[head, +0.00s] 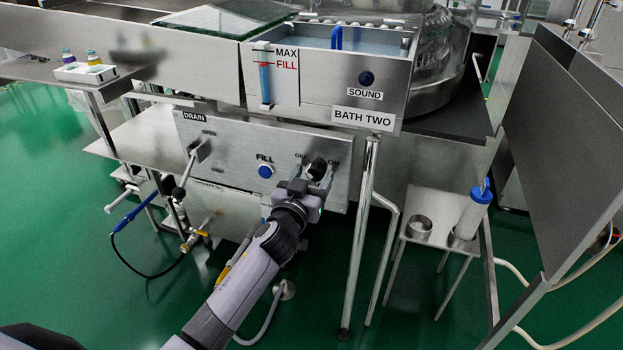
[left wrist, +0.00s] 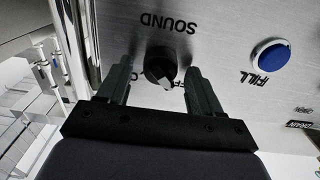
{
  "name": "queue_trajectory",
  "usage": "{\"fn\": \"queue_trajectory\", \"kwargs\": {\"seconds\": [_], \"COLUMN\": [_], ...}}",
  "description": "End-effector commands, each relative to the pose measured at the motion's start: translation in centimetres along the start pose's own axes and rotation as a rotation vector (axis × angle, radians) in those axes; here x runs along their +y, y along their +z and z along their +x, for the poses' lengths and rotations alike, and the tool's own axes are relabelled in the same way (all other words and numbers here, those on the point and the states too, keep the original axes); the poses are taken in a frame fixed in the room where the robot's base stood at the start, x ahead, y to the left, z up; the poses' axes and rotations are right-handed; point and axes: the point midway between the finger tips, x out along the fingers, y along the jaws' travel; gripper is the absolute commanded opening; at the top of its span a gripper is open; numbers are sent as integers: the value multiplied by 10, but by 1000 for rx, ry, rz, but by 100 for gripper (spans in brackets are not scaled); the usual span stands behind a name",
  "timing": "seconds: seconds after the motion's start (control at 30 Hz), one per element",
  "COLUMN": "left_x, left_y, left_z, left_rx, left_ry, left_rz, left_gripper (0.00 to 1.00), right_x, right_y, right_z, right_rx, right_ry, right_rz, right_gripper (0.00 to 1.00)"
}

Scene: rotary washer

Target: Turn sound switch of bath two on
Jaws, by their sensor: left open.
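The sound switch is a black round knob with a light grey pointer, on the steel front panel (head: 232,165) under the BATH TWO sign (head: 363,118). In the head view the knob (head: 317,168) shows just beyond my left gripper (head: 317,182). In the left wrist view, which is upside down, the knob (left wrist: 159,66) sits between the two open fingers of that gripper (left wrist: 160,68), with gaps at both sides. Its pointer slants down and right there, near partly hidden OFF lettering. My right gripper is not in view.
The blue FILL button (head: 265,171) is left of the switch, with the DRAIN lever (head: 195,155) farther left. A steel leg (head: 358,230) stands close right of my left gripper. A small stand (head: 436,230) with a blue-topped bottle (head: 474,212) is at right.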

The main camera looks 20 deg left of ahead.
Motion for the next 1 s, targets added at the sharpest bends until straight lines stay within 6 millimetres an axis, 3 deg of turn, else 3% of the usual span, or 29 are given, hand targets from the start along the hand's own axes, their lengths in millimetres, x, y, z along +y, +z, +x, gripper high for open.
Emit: {"fn": "queue_trajectory", "kwargs": {"seconds": [0.2,0.37,0.4,0.73,1.0], "left_x": [0,0,0,0,1], "left_y": [0,0,0,0,1], "left_z": [0,0,0,0,0], "left_rx": [0,0,0,0,0], "left_ry": [0,0,0,0,0], "left_rz": [0,0,0,42,210], "left_gripper": [65,13,11,11,11], "right_x": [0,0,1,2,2], "right_y": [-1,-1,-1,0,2], "right_z": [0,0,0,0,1], "right_rx": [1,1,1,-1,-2], "right_ry": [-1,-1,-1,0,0], "right_rz": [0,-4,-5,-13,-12], "right_gripper": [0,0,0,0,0]}}
